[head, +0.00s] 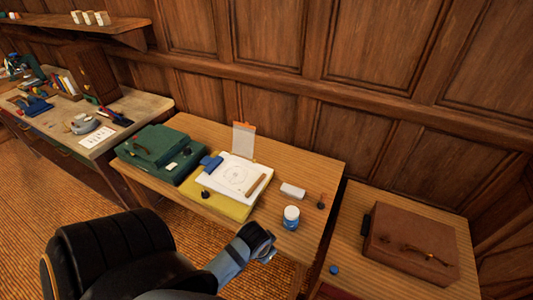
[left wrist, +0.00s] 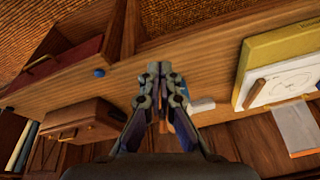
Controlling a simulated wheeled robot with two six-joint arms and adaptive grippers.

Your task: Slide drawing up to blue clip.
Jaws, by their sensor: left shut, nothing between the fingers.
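The drawing (head: 236,174), a white sheet with round line work, lies on a yellow board (head: 222,203) on the middle table. The blue clip (head: 210,162) sits at the drawing's upper left edge; I cannot tell whether the sheet is under it. A wooden bar (head: 257,186) lies on the drawing's right side. My left gripper (head: 268,246) is shut and empty near the table's front edge, to the lower right of the board. In the left wrist view, my left gripper (left wrist: 159,72) is apart from the drawing (left wrist: 290,82), with the blue clip out of sight. My right gripper is not in view.
A blue-and-white jar (head: 291,217) and a white block (head: 293,190) stand right of the board. A green case (head: 160,147) is at left. A clipboard (head: 243,141) stands behind. A brown briefcase (head: 410,247) lies on the right table.

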